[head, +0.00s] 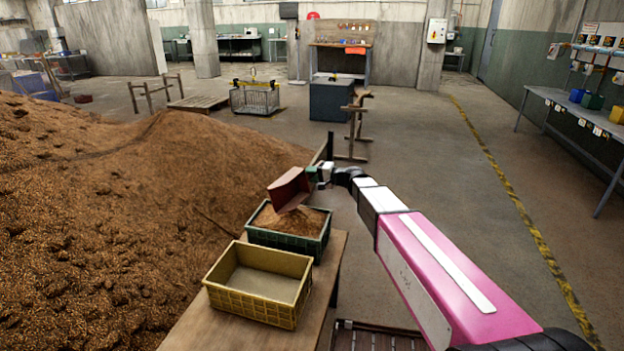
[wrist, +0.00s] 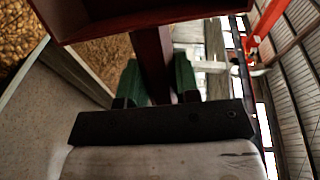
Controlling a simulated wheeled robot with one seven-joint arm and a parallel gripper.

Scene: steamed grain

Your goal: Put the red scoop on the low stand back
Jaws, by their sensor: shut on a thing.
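The red scoop (head: 289,188) is tilted above the green crate (head: 290,243), which has brown grain in it. I cannot tell whether grain is still in the scoop. My gripper (head: 318,174) is shut on the scoop's handle. In the wrist view, the green fingers of my gripper (wrist: 156,82) close on both sides of the dark red handle (wrist: 152,55), and the scoop's body (wrist: 130,18) shows at the top. A low wooden stand (head: 356,125) is behind my gripper; I cannot tell whether it is the task's stand.
An empty yellow crate (head: 262,282) stands in front of the green crate on a wooden table (head: 215,325). A large grain heap (head: 110,210) fills the left. A blue-grey box (head: 331,100) and a wire cage (head: 254,98) stand farther back. The floor to the right is clear.

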